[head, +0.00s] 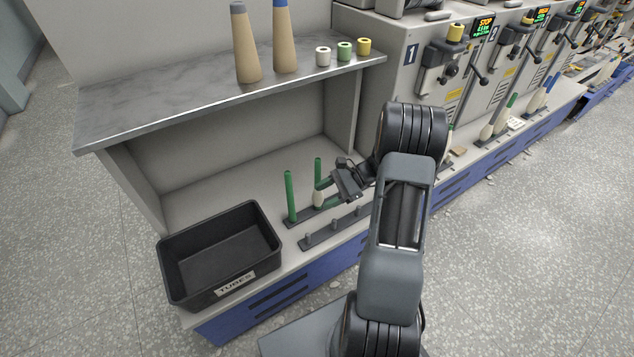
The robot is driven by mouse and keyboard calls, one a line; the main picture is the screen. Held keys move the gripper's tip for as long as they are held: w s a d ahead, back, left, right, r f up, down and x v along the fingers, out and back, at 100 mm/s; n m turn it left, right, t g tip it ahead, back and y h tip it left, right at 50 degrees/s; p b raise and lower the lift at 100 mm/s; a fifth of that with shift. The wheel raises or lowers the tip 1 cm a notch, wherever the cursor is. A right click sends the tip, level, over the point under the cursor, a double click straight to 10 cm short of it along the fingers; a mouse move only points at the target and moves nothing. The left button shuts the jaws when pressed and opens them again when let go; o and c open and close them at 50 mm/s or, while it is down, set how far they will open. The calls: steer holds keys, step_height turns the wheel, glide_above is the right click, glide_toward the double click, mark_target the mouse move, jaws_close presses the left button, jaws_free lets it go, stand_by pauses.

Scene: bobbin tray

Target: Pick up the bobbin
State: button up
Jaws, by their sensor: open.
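A bobbin, a green tube with white yarn around its lower part (318,198), stands upright on a dark peg rail (300,218) on the lower shelf. My gripper (323,193) reaches in from the right, its fingers open and low at the yarn. They seem to lie around or right beside the bobbin; I cannot tell whether they touch it. The tube's top shows above the fingers. A bare green tube (290,195) stands upright on the same rail to the left. The rail's right end is hidden behind my gripper.
A black bin labelled TUBES (218,255) stands at the left. A second peg rail (325,232) with short pegs lies in front. Above, a grey shelf (150,98) holds two tall cones and three small spools. Machines (395,65) stand to the right.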

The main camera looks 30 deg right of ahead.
steer(key=w+d+f+m+t+y+p, duration=0.1)
steer(key=d+f+m+t+p, duration=0.1)
steer(key=d+f+m+t, duration=0.55)
steer(key=shift+m+t, duration=0.65)
steer(key=shift+t, duration=0.2)
steer(key=shift+w+d+r+b+x, duration=0.2)
steer(key=shift+b+x, duration=0.25)
steer(key=shift+x, duration=1.4)
steer(key=shift+w+d+r+b+x, duration=0.15)
steer(key=shift+b+x, duration=0.25)
steer(key=shift+x, duration=1.45)
steer(key=shift+w+d+r+b+x, duration=0.1)
steer(key=shift+w+r+b+x, duration=0.25)
steer(key=shift+x, duration=1.5)
steer(key=shift+s+f, duration=0.1)
steer(key=shift+s, duration=0.05)
jaws_close()
